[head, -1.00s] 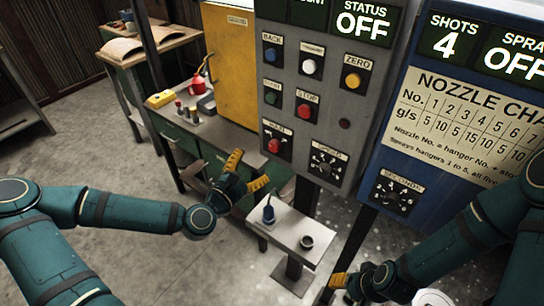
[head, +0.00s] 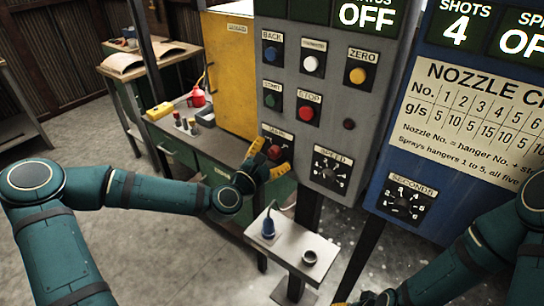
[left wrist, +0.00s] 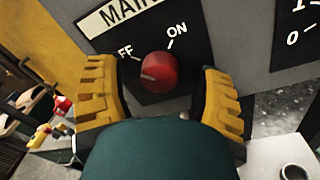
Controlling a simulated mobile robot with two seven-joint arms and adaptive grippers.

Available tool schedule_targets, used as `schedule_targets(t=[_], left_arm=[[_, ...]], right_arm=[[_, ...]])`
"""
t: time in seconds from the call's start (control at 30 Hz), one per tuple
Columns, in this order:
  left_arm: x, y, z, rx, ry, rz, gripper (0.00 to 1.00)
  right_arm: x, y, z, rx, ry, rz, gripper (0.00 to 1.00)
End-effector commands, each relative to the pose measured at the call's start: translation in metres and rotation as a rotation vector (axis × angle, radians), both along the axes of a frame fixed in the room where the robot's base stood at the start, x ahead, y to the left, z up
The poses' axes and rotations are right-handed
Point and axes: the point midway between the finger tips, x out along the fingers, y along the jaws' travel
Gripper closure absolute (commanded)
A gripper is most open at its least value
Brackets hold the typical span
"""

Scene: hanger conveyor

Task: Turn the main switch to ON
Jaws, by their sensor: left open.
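The main switch is a red round knob (left wrist: 158,71) on a black plate marked MAIN, with OFF at its upper left and ON at its upper right. A pale mark on the knob's face lies on its left side, toward OFF. In the head view the knob (head: 275,152) sits low on the grey panel, partly covered by my gripper. My left gripper (head: 270,158) is open, with its yellow fingers on either side of the knob and gaps left between. Only a sliver of my right gripper (head: 343,303) shows at the bottom edge.
The grey panel (head: 329,112) carries other buttons and a SPEED dial (head: 329,171); its status display (head: 367,14) reads OFF. A yellow cabinet (head: 229,70) stands left.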

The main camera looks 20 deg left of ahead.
Motion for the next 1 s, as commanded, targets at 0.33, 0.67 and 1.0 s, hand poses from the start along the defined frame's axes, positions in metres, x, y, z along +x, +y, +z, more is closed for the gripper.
schedule_targets(t=[0.33, 0.67, 1.0], left_arm=[[0.0007, -0.0002, 0.0, 0.0, 0.0, 0.0, 0.59], [0.0005, -0.0003, -0.0002, 0.005, -0.001, 0.0, 1.0], [0.0006, -0.0006, -0.0006, 0.124, -0.045, -0.001, 1.0]], right_arm=[[-0.0002, 0.0, 0.0001, 0.0, 0.0, 0.0, 0.53], [-0.0002, 0.0, -0.0001, 0.0, 0.0, 0.0, 0.53], [-0.0008, 0.0001, -0.0032, 0.0, 0.002, 0.002, 0.53]])
